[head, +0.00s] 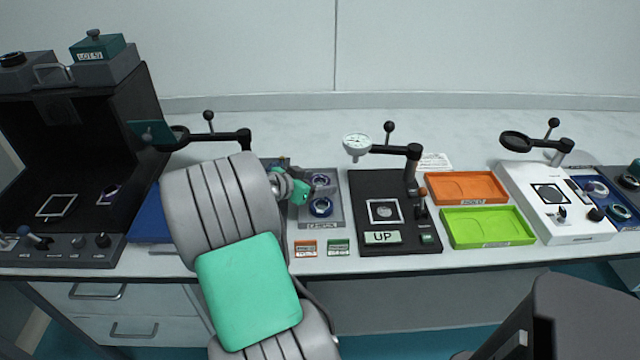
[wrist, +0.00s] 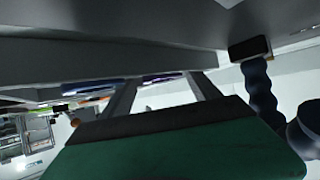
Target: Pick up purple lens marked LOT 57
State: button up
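Two ring-shaped lenses, dark blue to purple, sit in a grey tray (head: 335,218) at the middle of the table. One lens (head: 320,180) is at the back and one lens (head: 320,207) at the front. I cannot read LOT 57 on either. My gripper (head: 303,192) is beside the tray's left edge in the head view, partly hidden by my arm. In the wrist view its two grey fingers (wrist: 162,88) stand apart with an empty-looking gap. A thin purple shape (wrist: 160,78) shows beyond the gap, seen edge-on; I cannot tell which thing it is.
Further right are an orange tray (head: 465,174), a green tray (head: 510,238) and a white instrument (head: 560,225). A black cabinet (head: 120,120) stands left. Two small labelled cards (head: 306,248) lie in front.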

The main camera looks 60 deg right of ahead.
jog(key=shift+a+f, duration=0.15)
jog(key=shift+f, duration=0.25)
jog(key=c, duration=1.1)
jog(key=shift+r, duration=0.1)
